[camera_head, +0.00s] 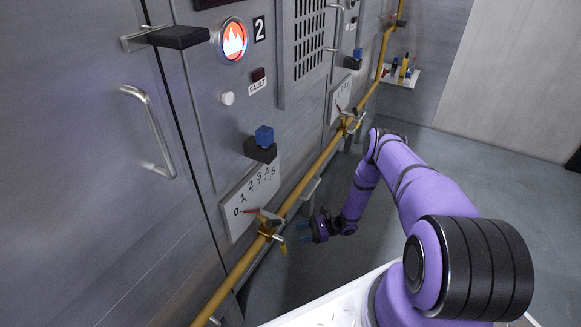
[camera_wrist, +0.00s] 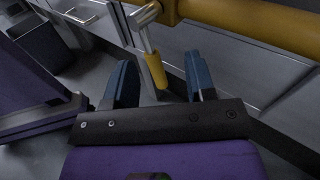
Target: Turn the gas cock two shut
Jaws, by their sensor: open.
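The gas cock two (camera_head: 267,229) sits on the yellow gas pipe below the dial on the panel marked 2. Its short lever with a yellow grip (camera_head: 283,246) points down and outward from the pipe. My gripper (camera_head: 304,232) is just right of the lever, its blue fingers facing the pipe. In the wrist view the metal lever ends in the yellow grip (camera_wrist: 155,70), which shows between the two open fingers of my gripper (camera_wrist: 161,75). I see a gap on either side of the grip. Whether the fingers reach past it in depth is unclear.
The yellow pipe (camera_head: 237,270) runs along the steel wall, with another cock (camera_head: 348,123) farther back. A white dial plate (camera_head: 250,199), a dark box with a blue block (camera_head: 263,137) and a door handle (camera_head: 149,130) stick out nearby. The grey floor (camera_head: 465,160) is open to the right.

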